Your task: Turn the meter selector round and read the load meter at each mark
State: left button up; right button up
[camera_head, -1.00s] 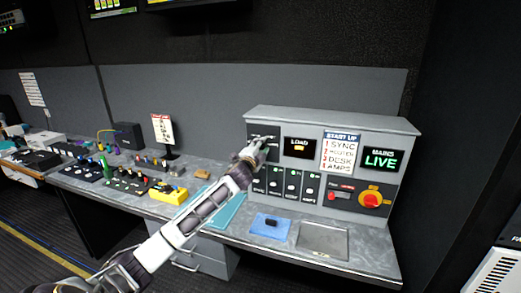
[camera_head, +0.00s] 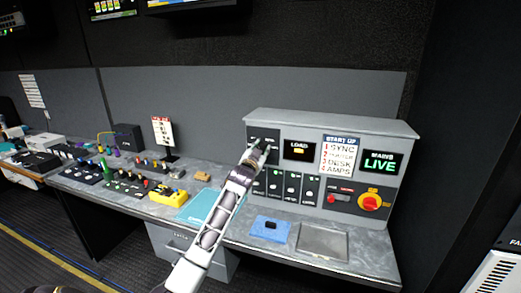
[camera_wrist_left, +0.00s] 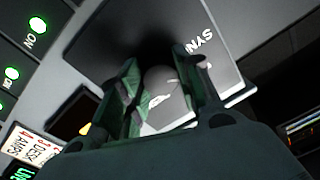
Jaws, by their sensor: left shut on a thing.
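My left gripper (camera_head: 262,147) is at the selector's dark panel (camera_head: 257,132), at the upper left of the grey cabinet. In the left wrist view its fingers (camera_wrist_left: 158,72) are shut on the round grey meter selector (camera_wrist_left: 163,88), one on each side. The gripper hides most of the selector in the head view, and its pointer setting cannot be read. The load meter (camera_head: 299,150) is a black display right of the gripper, with a "LOAD" label and a small yellow lit readout too small to read. My right gripper is not in view.
Switches with green lights (camera_head: 292,187) sit below the meter. A start-up sign (camera_head: 340,156), a "MAINS LIVE" display (camera_head: 381,162) and a red rotary switch (camera_head: 371,202) are to the right. A blue pad (camera_head: 285,233) and grey tray (camera_head: 337,240) lie on the desk.

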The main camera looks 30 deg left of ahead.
pick_arm(q)
jog(key=shift+f+n+p, duration=0.2)
jog(key=shift+n+p, duration=1.15)
jog(key=shift+n, duration=2.15)
jog(key=o, duration=1)
jog(key=shift+o, duration=0.2)
jog(key=shift+r, duration=0.1)
jog(key=shift+s+d, duration=0.1)
jog(key=shift+s, duration=0.1)
jog(key=v, duration=1.1)
jog(key=shift+s, duration=0.25)
